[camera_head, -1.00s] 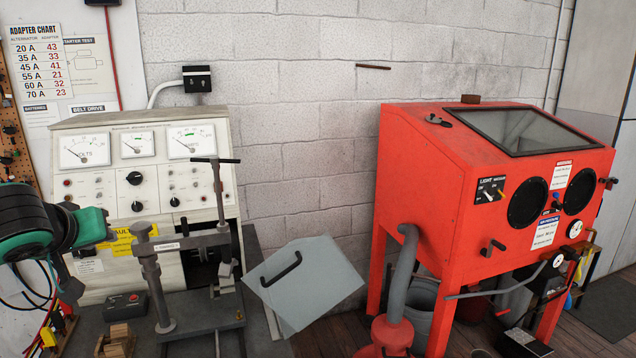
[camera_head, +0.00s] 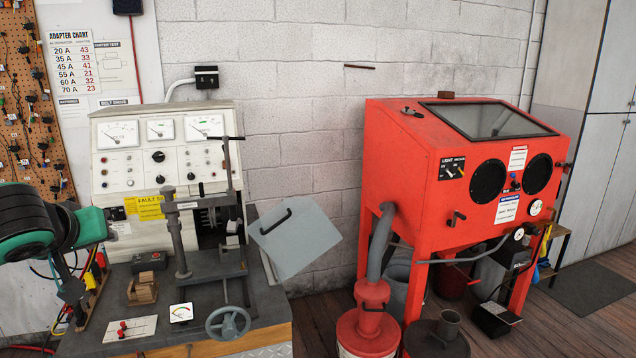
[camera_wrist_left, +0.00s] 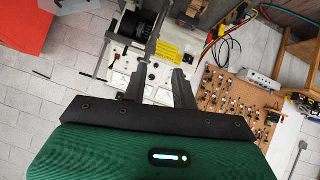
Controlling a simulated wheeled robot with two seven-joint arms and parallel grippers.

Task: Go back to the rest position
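My left arm (camera_head: 40,232) comes in at the left edge of the head view, in front of the left side of the test bench. My left gripper (camera_wrist_left: 157,76) shows in the left wrist view with its two dark fingers apart and nothing between them. Beyond the fingers the wrist view shows the bench's panel upside down, with its yellow label (camera_wrist_left: 168,50). My right arm and gripper are in neither view.
The alternator test bench (camera_head: 215,335) has a clamp post, a handwheel (camera_head: 228,322) and a wooden block (camera_head: 142,291). A tilted grey plate (camera_head: 295,243) is at its right. A red blasting cabinet (camera_head: 400,150) stands further right. Grey floor mat (camera_head: 590,294) at far right.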

